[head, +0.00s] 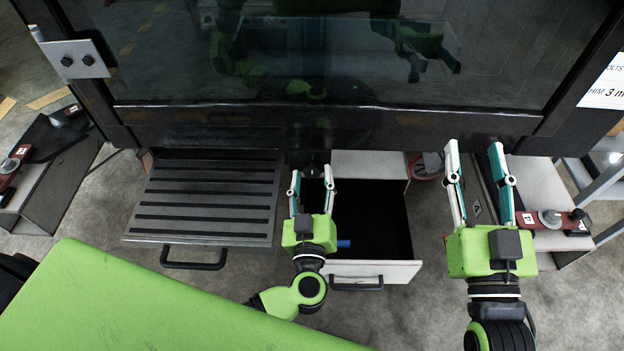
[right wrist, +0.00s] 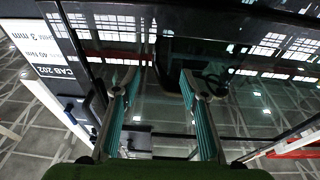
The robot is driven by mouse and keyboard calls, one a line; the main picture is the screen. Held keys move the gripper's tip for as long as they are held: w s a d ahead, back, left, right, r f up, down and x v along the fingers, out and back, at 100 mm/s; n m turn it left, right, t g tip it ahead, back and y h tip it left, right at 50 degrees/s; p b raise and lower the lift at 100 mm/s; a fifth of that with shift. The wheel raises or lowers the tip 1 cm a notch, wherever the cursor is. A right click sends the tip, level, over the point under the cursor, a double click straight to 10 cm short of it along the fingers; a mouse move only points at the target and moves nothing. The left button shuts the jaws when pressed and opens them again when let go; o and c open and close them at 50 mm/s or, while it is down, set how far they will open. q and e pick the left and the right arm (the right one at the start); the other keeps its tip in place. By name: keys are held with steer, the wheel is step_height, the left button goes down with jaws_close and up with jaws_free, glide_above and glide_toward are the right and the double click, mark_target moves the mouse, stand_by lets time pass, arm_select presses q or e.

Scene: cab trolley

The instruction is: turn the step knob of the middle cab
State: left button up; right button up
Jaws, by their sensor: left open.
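The cab (head: 330,118) spans the top of the head view, with a large dark glass pane. A ribbed dark step (head: 210,197) with a black handle juts out below it at the left. My left gripper (head: 312,177) is open at the cab's lower edge, right of the step. A small dark part (head: 312,167) shows between its fingertips; I cannot tell whether it is the step knob or whether the fingers touch it. My right gripper (head: 473,152) is open and empty below the cab's edge at the right. In the right wrist view its open fingers (right wrist: 158,80) point at dark glass.
An open drawer (head: 375,270) with a pale front and black handle is just right of my left gripper. A green surface (head: 150,300) fills the lower left. Red-handled devices on boxes stand at the far left (head: 15,165) and right (head: 550,218). A CAB 202 sign (right wrist: 52,70) shows in the wrist view.

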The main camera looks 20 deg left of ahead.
arm_select(q)
steer(key=shift+c, duration=0.4)
steer(key=c, duration=1)
steer(key=shift+c, duration=0.2)
